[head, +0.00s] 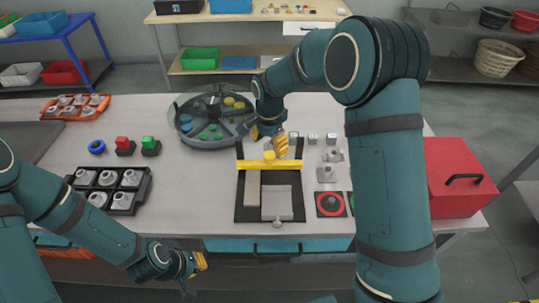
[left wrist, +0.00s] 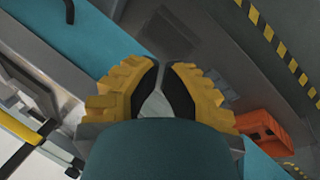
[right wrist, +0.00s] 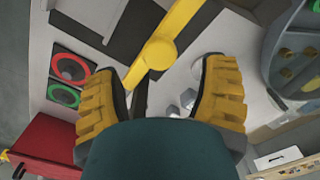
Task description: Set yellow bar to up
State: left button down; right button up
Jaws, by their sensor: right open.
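The yellow bar (head: 255,165) lies level across a dark fixture (head: 240,207) at the middle of the table, with a round yellow hub at its centre. In the right wrist view the yellow bar (right wrist: 180,22) runs diagonally, and its near end lies ahead of and between my spread fingers. My right gripper (head: 268,138) is open and empty, just behind and above the bar; I see no contact. My left gripper (head: 198,263) hangs low in front of the table, away from the bar. In the left wrist view its fingertips (left wrist: 165,66) are close together with a narrow gap and nothing between them.
A round divided tray (head: 212,140) stands behind left of the fixture. A black tray of metal parts (head: 143,190) is at left. Red (head: 331,204) and green button panels lie right of the fixture. A red box (head: 455,185) is at the right edge. Small metal blocks stand behind the fixture.

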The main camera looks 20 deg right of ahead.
aim_at(270, 154)
jog(key=shift+f, duration=2.4)
